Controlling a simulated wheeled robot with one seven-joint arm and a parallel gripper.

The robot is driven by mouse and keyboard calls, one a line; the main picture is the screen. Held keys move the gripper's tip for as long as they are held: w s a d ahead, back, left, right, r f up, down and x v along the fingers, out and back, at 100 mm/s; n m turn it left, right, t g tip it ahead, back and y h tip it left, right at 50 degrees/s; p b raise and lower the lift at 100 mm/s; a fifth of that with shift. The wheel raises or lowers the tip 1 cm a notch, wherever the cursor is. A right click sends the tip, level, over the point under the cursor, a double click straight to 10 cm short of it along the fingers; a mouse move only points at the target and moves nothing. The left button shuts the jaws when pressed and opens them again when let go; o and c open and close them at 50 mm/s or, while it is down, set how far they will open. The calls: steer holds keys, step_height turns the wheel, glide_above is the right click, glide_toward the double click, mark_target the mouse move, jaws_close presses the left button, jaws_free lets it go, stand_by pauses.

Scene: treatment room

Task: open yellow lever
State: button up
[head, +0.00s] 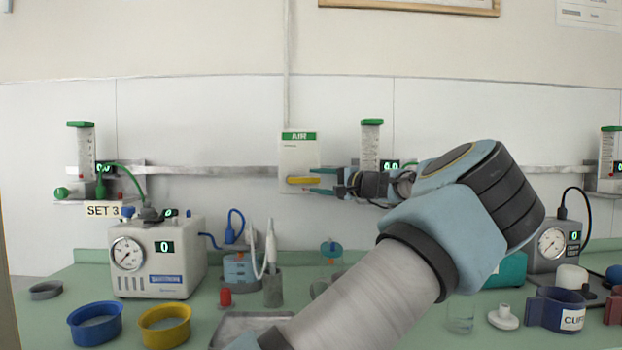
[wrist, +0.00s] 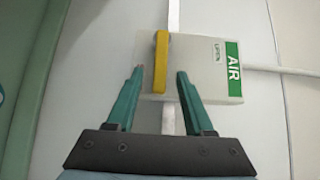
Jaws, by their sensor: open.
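The yellow lever (head: 301,180) lies across the front of a white box with a green AIR label (head: 299,136) on the back wall. In the head view the lever is horizontal. In the wrist view the lever (wrist: 161,62) runs up and down the picture, and the AIR box (wrist: 215,65) is turned sideways. My gripper (head: 322,181) reaches in from the right, its teal fingers at the lever's right end. In the wrist view my gripper (wrist: 160,72) is open, with the lever's near end between the fingertips. I cannot tell whether either finger touches it.
A grey rail (head: 220,170) runs along the wall, with a green-capped flowmeter (head: 371,140) close to my wrist.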

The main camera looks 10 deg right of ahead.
mark_target(303, 180)
steer(key=shift+x, duration=1.35)
steer(key=shift+c, duration=0.3)
jaws_close()
